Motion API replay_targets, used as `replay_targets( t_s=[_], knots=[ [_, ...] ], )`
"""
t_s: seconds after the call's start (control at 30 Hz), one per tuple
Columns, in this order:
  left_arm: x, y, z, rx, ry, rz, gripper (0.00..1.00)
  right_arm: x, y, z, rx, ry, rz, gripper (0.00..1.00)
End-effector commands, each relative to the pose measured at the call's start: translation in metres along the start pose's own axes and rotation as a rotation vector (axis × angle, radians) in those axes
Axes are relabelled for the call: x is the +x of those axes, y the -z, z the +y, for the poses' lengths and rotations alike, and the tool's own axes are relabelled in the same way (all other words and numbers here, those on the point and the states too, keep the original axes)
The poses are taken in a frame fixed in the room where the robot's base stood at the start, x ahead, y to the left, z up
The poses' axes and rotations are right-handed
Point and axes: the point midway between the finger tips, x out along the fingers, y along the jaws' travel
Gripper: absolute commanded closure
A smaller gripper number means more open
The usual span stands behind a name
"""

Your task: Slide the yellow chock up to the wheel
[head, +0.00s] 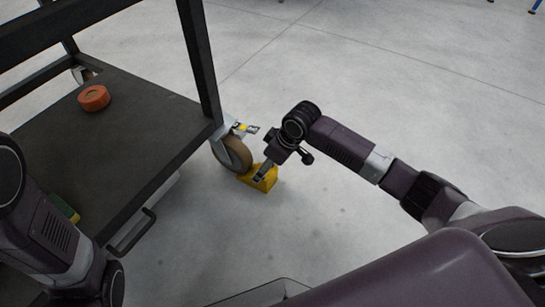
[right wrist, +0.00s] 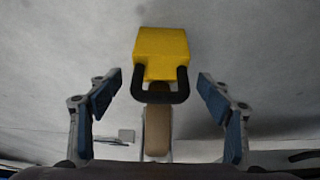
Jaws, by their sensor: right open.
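The yellow chock (head: 266,183) is on the floor just right of the cart's brown caster wheel (head: 236,152). In the head view the two meet or overlap, and I cannot tell whether they touch. The chock (right wrist: 160,50) has a black handle (right wrist: 160,97), and the tan wheel (right wrist: 158,132) shows in line with it in the right wrist view. My right gripper (head: 260,175) is over the chock and hides part of it. In the right wrist view its blue-padded fingers (right wrist: 159,84) are apart, one on each side of the handle. My left gripper is out of view; only its arm shows.
The dark cart (head: 150,120) stands at the left, with an orange round object (head: 93,98) on its shelf and a post above the wheel. A green and yellow object (head: 64,208) is partly hidden by my left arm. The floor to the right is clear.

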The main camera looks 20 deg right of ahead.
Motion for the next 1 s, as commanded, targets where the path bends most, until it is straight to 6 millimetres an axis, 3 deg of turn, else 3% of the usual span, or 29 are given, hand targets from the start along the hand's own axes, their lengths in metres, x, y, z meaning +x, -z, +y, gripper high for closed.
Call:
replay_targets(
  t_s=[0.2,0.4,1.0],
  knots=[
    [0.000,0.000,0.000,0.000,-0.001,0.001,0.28,-0.043,0.000,0.000,-0.003,-0.002,0.001,0.28],
    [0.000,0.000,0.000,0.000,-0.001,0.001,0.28,-0.066,0.000,0.000,-0.001,0.000,0.001,0.28],
    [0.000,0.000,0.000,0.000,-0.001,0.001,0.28,-0.070,0.000,0.000,-0.001,0.000,-0.001,0.28]
  ],
)
